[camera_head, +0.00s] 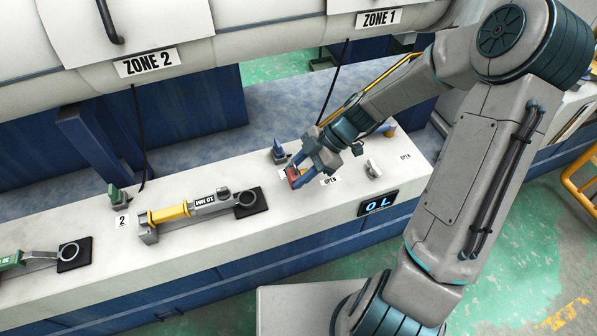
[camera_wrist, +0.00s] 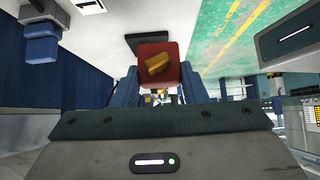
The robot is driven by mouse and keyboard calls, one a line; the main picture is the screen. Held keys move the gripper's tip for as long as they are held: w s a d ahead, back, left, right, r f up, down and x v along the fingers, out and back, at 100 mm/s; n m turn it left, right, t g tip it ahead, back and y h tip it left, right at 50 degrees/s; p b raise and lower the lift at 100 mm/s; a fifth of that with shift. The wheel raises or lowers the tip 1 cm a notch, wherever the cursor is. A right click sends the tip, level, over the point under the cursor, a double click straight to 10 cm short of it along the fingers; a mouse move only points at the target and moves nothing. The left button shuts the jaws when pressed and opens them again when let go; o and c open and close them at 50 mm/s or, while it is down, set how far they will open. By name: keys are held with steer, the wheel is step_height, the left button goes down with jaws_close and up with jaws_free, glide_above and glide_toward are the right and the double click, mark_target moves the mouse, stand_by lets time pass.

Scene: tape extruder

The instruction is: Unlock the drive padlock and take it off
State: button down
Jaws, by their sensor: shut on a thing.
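My gripper (camera_head: 296,175) is low over the white bench top, near the "OPEN" labels. Its blue fingers are shut on a small red block (camera_head: 293,174), which looks like the padlock body. In the wrist view the red block (camera_wrist: 160,52) sits between the fingertips (camera_wrist: 158,82). A brass-coloured piece (camera_wrist: 159,64) shows on its near face; I cannot tell whether it is a key or part of the lock. I see no shackle, and cannot tell whether the block touches the bench.
A blue-grey fitting (camera_head: 280,153) stands just left of my gripper. A small silver part (camera_head: 373,168) lies to the right, above a lit display (camera_head: 378,202).

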steer(key=shift+f+b, duration=2.1)
steer(key=shift+f, duration=1.2)
steer(key=c, duration=0.8)
jaws_free()
steer(key=v, duration=1.4)
steer(key=shift+p, duration=0.4)
